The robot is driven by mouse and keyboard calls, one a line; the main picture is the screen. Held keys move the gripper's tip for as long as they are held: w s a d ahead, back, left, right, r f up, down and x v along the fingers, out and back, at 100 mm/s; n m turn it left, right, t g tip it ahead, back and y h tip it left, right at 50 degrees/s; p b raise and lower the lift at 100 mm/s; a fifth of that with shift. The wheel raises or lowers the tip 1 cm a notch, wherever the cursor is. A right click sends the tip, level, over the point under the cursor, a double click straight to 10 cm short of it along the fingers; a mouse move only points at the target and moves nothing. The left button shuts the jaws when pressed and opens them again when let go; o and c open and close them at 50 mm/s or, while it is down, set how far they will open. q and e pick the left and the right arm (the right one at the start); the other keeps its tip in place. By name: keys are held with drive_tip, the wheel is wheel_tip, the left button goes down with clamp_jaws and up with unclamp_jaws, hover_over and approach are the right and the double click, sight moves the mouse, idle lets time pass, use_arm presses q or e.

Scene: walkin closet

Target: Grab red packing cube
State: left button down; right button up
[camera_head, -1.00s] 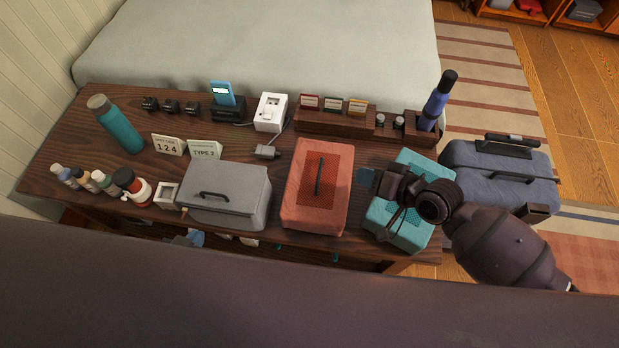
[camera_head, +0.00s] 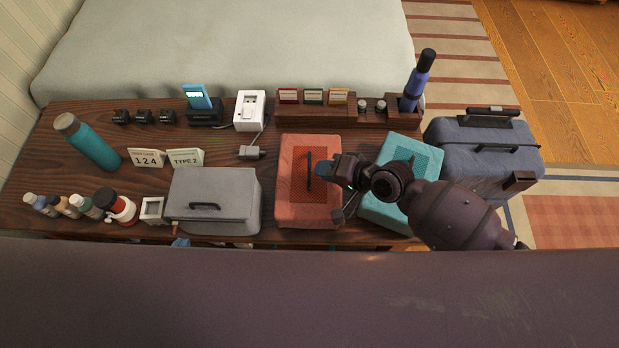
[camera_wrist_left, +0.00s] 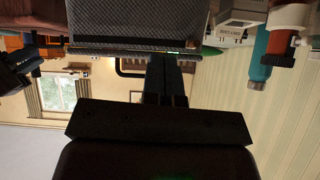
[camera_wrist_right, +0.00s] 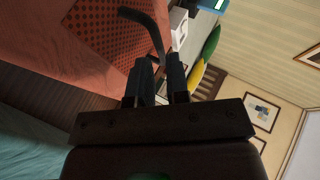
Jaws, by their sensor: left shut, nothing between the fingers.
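The red packing cube (camera_head: 290,205) lies on the dark wooden bench, with a dark handle strap (camera_head: 309,165) upright along its top. My right gripper (camera_head: 325,169) is over the cube, beside the right of the strap. In the right wrist view the fingers (camera_wrist_right: 160,70) stand apart, and the curved strap (camera_wrist_right: 148,25) reaches down between or just in front of their tips; I cannot tell whether it touches. The red cube (camera_wrist_right: 55,45) fills the upper left there. My left gripper (camera_wrist_left: 165,75) is shut and empty near a grey cube (camera_wrist_left: 130,30); it is outside the head view.
A teal cube (camera_head: 418,155) lies right of the red one, partly under my right arm. A grey cube (camera_head: 215,190) is close on its left. A charger (camera_head: 249,110) and a wooden organizer (camera_head: 316,112) stand behind. A blue suitcase (camera_head: 480,155) is at far right.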

sight(309, 168)
drive_tip(key=b+x, duration=0.1)
drive_tip(key=x, duration=0.4)
drive_tip(key=shift+s+a+f, duration=0.1)
drive_tip(key=shift+f, duration=0.05)
clamp_jaws()
idle(0.6)
idle(0.4)
idle(0.4)
